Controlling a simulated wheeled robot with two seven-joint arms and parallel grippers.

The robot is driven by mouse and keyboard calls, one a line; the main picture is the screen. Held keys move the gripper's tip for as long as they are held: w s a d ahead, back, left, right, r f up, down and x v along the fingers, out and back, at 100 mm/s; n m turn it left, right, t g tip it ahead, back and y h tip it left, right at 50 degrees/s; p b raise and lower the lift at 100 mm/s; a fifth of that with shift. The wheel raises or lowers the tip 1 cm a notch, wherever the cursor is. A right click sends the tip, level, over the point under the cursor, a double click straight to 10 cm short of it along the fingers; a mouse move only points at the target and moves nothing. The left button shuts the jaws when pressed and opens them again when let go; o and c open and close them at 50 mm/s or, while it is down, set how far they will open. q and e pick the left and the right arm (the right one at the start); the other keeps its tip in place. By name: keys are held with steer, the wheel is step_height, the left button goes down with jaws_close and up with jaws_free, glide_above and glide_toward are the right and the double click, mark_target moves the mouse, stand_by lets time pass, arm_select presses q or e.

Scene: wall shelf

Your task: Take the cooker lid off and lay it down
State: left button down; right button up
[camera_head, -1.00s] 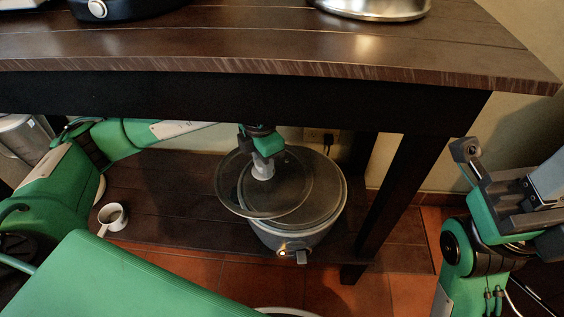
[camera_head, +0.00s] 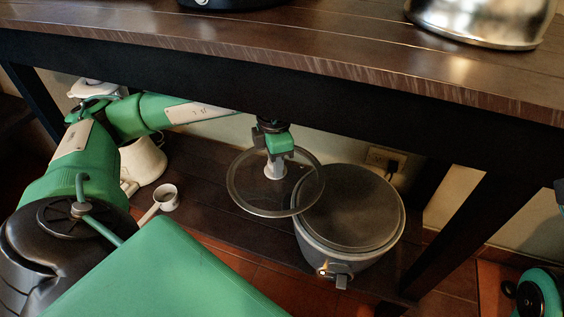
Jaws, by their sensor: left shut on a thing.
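The round see-through cooker lid (camera_head: 245,188) has a dark rim and hangs from my left gripper (camera_head: 275,160). The gripper points down and is shut on the lid's pale knob. The grey cooker (camera_head: 350,255) stands on the lower shelf, right of the lid, with a small lit light and a lever on its front. The lid's right edge overlaps the cooker's left rim in the picture; I cannot tell how high it is above the shelf. My right gripper is out of the picture; only a piece of my right arm shows at the lower right.
The lower shelf (camera_head: 205,160) has bare boards left of the cooker. A small cup (camera_head: 168,197) and a white jug-like vessel (camera_head: 146,163) stand at left. The upper shelf (camera_head: 330,42) passes above the arm, carrying a metal pot (camera_head: 480,20). A dark leg (camera_head: 465,235) stands right of the cooker.

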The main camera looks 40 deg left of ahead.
arm_select(q)
steer(key=shift+r+p, duration=0.95)
steer(key=shift+r, duration=0.55)
steer(key=shift+w, duration=0.1)
